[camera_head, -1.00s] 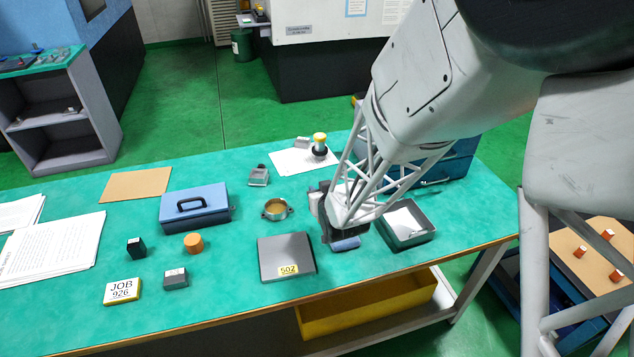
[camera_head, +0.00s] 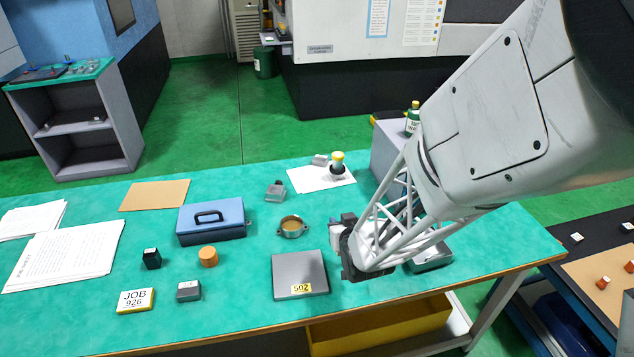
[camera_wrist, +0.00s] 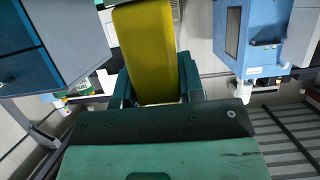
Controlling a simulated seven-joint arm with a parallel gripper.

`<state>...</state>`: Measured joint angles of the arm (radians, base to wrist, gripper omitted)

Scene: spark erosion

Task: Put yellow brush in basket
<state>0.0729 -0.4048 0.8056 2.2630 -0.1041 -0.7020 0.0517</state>
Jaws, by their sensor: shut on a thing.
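My gripper (camera_head: 350,248) is above the front part of the green table, just right of the flat grey plate. In the wrist view my gripper (camera_wrist: 157,92) is shut on a flat yellow thing, the yellow brush (camera_wrist: 145,50), which stands out between the dark fingers. Its bristles cannot be made out, and the brush is hidden in the head view. A grey open tray (camera_head: 432,260), the likely basket, sits right of my gripper, mostly behind my arm. A yellow bin (camera_head: 385,325) is on the shelf under the table; I cannot tell which is meant as the basket.
The grey plate (camera_head: 300,275) labelled 502 lies left of my gripper. A metal ring (camera_head: 291,227), a blue box (camera_head: 212,220) and an orange cylinder (camera_head: 208,257) are further left. A yellow-topped thing (camera_head: 337,160) stands on white paper behind. The table's front edge is close.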

